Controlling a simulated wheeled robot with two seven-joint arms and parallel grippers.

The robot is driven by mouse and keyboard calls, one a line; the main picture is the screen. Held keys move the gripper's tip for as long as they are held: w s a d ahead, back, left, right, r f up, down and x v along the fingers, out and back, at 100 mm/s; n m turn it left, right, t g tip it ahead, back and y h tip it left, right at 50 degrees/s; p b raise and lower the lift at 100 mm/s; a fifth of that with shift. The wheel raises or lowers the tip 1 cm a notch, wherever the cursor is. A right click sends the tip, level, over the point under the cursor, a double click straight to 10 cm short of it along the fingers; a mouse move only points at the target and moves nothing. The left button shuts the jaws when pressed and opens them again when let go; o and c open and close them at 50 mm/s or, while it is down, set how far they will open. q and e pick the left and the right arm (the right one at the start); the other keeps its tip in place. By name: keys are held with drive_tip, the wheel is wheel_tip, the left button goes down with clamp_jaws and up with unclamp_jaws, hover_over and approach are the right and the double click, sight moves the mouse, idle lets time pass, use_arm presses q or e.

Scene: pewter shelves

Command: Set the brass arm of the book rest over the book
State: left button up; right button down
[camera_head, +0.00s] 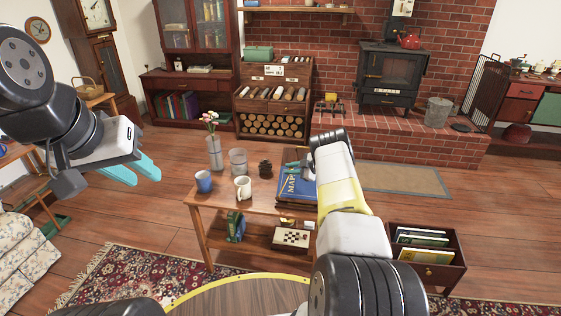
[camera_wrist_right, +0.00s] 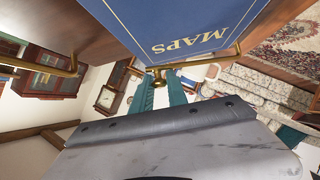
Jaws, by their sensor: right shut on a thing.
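A blue book marked MAPS (camera_head: 293,185) lies on the wooden table; its cover also shows in the right wrist view (camera_wrist_right: 185,28). Wood of the book rest (camera_wrist_right: 255,22) shows beside it. A brass arm (camera_wrist_right: 205,64) runs along the book's lettered edge, with a knob at its end. The teal fingers of my right gripper (camera_wrist_right: 156,86) are shut on that knob. A second brass arm (camera_wrist_right: 40,67) lies at the left, off the book. In the head view my right gripper (camera_head: 304,164) is partly hidden by its wrist. My left gripper (camera_head: 144,178) is open and empty, away from the table.
On the table (camera_head: 262,196) stand a blue mug (camera_head: 204,183), a white mug (camera_head: 243,188), glass vessels (camera_head: 238,161) and a dark pot (camera_head: 265,168). A flower vase (camera_head: 214,150) is behind them.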

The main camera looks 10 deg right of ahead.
drive_tip(key=c, duration=1.6)
unclamp_jaws()
drive_tip(key=v, duration=0.7)
drive_tip(key=shift+s+d+r, duration=0.15)
drive_tip(key=shift+s+d, duration=0.1)
